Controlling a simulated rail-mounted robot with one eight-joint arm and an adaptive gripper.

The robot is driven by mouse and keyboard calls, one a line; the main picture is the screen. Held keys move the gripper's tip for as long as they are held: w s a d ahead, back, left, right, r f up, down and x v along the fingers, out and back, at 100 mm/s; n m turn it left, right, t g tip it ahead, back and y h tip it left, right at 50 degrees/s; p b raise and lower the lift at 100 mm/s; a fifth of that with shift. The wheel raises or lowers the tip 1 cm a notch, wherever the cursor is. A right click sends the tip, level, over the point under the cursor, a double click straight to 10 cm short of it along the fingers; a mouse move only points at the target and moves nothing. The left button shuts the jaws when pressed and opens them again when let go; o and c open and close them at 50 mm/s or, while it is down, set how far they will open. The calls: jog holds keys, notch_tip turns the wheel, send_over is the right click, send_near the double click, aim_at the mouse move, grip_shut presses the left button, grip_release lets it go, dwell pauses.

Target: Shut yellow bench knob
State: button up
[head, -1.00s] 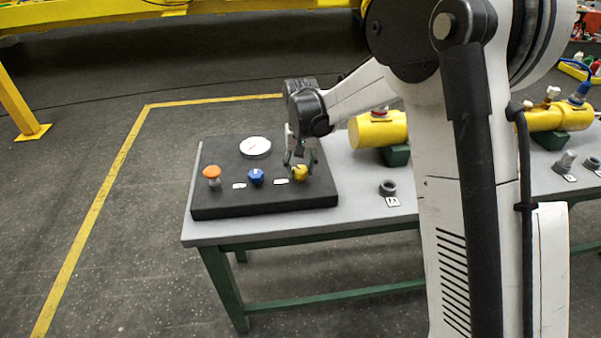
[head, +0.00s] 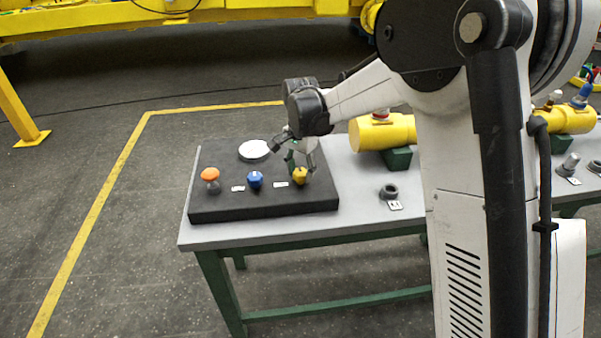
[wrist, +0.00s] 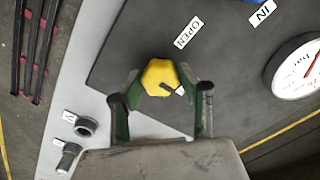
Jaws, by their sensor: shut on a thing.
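The yellow knob (head: 300,177) sits at the right end of the black panel (head: 225,208) on the bench. In the wrist view the yellow knob (wrist: 158,75) lies between the green fingers of my gripper (wrist: 159,77), and the fingertips are closed on its sides. A dark pointer mark on the knob points to the lower right, towards a small white label partly hidden by a finger. The "OPEN" label (wrist: 188,32) lies above the knob. In the head view my gripper (head: 294,166) reaches down over the knob.
A blue knob (head: 255,180), an orange knob (head: 210,175) and a white gauge (head: 254,150) are on the same panel. A yellow cylinder (head: 383,132) and a dark ring (head: 389,191) stand to the right on the grey bench (head: 350,215).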

aim_at(300, 172)
jog(key=shift+m, duration=0.3)
jog(key=o, duration=1.2)
jog(key=shift+c, duration=0.2)
jog(key=shift+r, duration=0.15)
notch_tip(300, 172, up, 12)
